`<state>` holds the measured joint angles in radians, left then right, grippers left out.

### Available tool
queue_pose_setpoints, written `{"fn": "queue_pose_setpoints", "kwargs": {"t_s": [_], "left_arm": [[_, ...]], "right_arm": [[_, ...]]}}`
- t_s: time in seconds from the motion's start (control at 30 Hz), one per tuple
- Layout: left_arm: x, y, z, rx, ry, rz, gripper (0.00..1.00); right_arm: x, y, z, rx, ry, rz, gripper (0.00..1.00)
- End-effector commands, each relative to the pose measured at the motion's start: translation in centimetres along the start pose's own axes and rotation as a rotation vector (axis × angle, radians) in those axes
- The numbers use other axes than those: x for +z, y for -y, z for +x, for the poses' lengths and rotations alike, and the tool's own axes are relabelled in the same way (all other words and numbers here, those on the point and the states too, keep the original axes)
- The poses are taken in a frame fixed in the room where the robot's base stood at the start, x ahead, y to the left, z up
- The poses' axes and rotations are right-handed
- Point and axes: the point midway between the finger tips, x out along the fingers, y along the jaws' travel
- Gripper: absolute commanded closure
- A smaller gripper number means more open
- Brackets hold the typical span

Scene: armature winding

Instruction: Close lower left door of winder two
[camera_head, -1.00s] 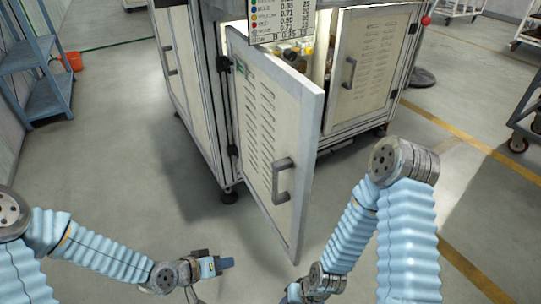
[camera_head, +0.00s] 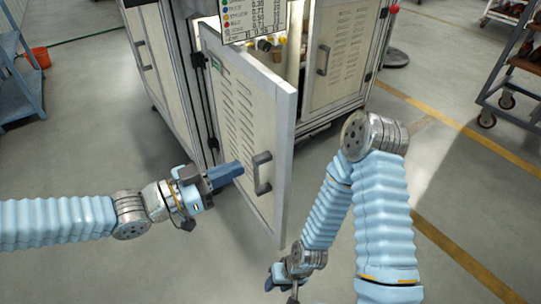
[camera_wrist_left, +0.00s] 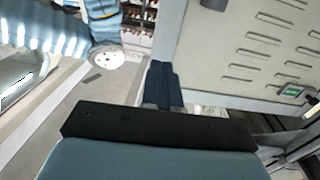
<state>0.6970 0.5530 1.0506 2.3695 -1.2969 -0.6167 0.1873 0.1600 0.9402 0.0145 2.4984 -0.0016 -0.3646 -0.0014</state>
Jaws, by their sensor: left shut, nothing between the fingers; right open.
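The lower left door (camera_head: 246,135) of the winder stands open in the head view, a cream vented panel in a grey frame swung out toward me. Its dark handle (camera_head: 262,173) is near the free edge. My left gripper (camera_head: 236,172) is shut and empty, just left of the handle in the picture; I cannot tell if it touches the door. In the left wrist view the shut fingers (camera_wrist_left: 163,85) lie beside the door's vented face (camera_wrist_left: 235,50). My right gripper (camera_head: 281,282) is low, in front of the door's bottom edge, open and partly hidden by its arm.
The winder cabinet's other front door (camera_head: 340,55) is shut. Items show inside the open compartment (camera_head: 275,45). A display panel (camera_head: 252,20) hangs above the open door. A blue shelf (camera_head: 20,80) and red bucket (camera_head: 40,57) stand at left, a cart (camera_head: 510,75) at right. Floor around is clear.

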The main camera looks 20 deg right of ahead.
Motion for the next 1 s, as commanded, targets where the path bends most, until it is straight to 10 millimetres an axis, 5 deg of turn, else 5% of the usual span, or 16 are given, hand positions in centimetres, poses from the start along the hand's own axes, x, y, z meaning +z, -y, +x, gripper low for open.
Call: {"fn": "queue_pose_setpoints", "kwargs": {"t_s": [0.43,1.0], "left_arm": [[0.1,-0.1,8.5,0.001,0.001,-0.002,1.0],[0.1,0.0,9.9,-0.002,0.001,-0.002,1.0]], "right_arm": [[-0.4,-1.3,1.7,0.009,-0.011,0.008,0.57],[-0.4,-1.4,1.9,0.01,-0.012,0.009,0.57]]}}
